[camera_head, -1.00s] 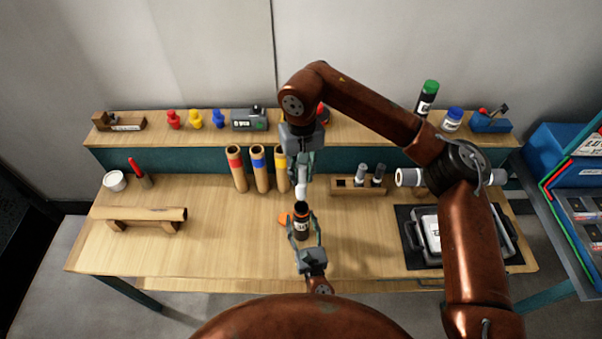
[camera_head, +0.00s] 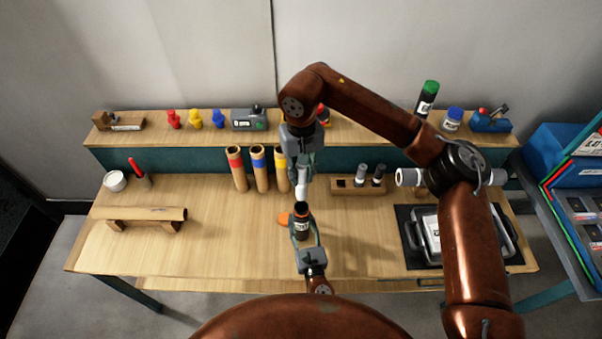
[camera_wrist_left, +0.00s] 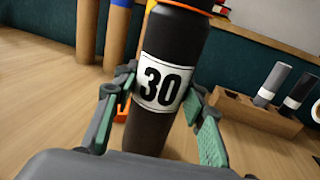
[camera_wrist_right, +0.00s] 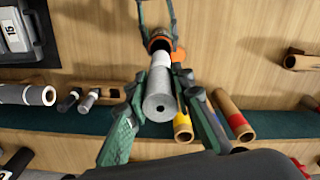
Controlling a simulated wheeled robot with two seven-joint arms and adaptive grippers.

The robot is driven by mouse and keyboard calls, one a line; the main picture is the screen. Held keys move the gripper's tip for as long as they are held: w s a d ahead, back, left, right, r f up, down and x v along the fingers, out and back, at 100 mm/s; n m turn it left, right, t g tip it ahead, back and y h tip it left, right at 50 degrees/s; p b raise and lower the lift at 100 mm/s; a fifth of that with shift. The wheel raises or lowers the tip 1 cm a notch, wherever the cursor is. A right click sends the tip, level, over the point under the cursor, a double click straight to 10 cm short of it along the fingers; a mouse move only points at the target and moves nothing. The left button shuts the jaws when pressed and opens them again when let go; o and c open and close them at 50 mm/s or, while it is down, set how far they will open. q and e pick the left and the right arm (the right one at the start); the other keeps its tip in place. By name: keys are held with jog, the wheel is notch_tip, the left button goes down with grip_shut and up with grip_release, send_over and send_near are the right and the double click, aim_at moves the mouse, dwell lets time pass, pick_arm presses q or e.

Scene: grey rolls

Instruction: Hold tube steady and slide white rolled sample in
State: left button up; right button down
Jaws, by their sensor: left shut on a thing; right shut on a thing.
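The black tube (camera_head: 302,228) stands upright with an orange rim and a white label reading 30, large in the left wrist view (camera_wrist_left: 160,82). My left gripper (camera_wrist_left: 160,95) is shut around its sides. My right gripper (camera_wrist_right: 163,95) is shut on the white rolled sample (camera_head: 302,186), a pale cylinder held nearly upright over the tube. In the right wrist view, the roll (camera_wrist_right: 158,88) lines up with the tube's orange-rimmed mouth (camera_wrist_right: 160,42). Its lower end is at or just above the mouth; I cannot tell whether it has entered.
Three cardboard tubes with red, blue and yellow bands (camera_head: 259,170) stand behind on the left. An orange piece (camera_head: 284,219) lies beside the tube.

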send_over(302, 199)
jog(key=w, duration=0.1)
jog(key=shift+w+f, duration=0.15)
jog(key=shift+f, duration=2.05)
jog(key=shift+f, duration=0.3)
jog(key=shift+f, duration=3.35)
jog(key=c, duration=1.6)
grip_release()
